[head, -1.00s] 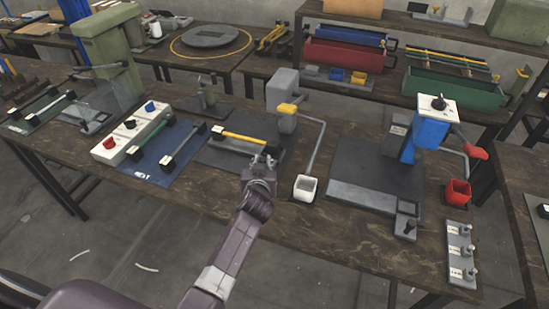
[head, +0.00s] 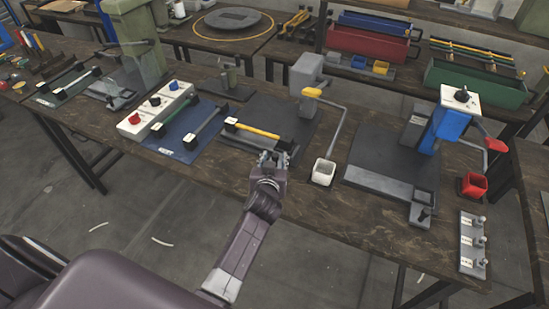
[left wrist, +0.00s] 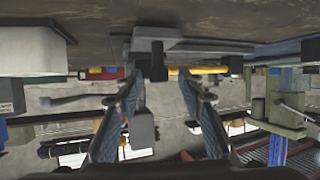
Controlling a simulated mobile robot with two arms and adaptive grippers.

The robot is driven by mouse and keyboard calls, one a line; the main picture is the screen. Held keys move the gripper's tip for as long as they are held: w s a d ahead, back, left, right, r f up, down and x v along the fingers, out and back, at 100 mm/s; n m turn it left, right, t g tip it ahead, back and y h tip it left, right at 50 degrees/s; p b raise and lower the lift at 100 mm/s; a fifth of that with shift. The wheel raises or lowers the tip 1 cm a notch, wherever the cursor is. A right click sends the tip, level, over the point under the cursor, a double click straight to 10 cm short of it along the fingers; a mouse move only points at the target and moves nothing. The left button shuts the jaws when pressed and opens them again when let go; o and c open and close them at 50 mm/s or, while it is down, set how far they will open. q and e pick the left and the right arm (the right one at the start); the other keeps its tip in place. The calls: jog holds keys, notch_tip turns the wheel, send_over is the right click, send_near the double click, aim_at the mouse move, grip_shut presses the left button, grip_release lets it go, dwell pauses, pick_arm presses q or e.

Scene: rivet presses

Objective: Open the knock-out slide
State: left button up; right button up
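No readable label marks the knock-out slide, so I cannot tell for certain which part it is. A yellow bar with dark end blocks (head: 252,132) lies along the front of the dark base of the middle press (head: 306,76). It also shows in the left wrist view (left wrist: 212,70), beside a dark block (left wrist: 158,62). My left gripper (head: 270,157) is just in front of the bar's right end, at the table's front edge. Its two fingers (left wrist: 166,105) are apart with nothing held between them. Contact with the bar is not visible. My right gripper is not in view.
A blue mat (head: 178,147) with a green bar and a grey bar lies left.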

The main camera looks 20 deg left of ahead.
pick_arm(q)
jog(key=v, duration=0.7)
jog(key=shift+s, duration=0.25)
dwell(0.5)
jog(key=s+d+f+m+g+h, duration=0.1)
jog(key=s+f+m+g+h, duration=0.3)
jog(key=s, duration=1.1)
jog(key=s+d+f+m+g, duration=0.15)
jog(key=s+g, duration=0.35)
jog(key=s, duration=0.9)
notch_tip(320, 180, down, 27)
jog(key=s+g, duration=0.2)
jog(key=s+a+f, duration=0.3)
jog(key=s+f, duration=1.2)
jog(key=s, duration=0.2)
jog(key=shift+a+f+g, duration=0.15)
jog(key=shift+f+g, duration=0.25)
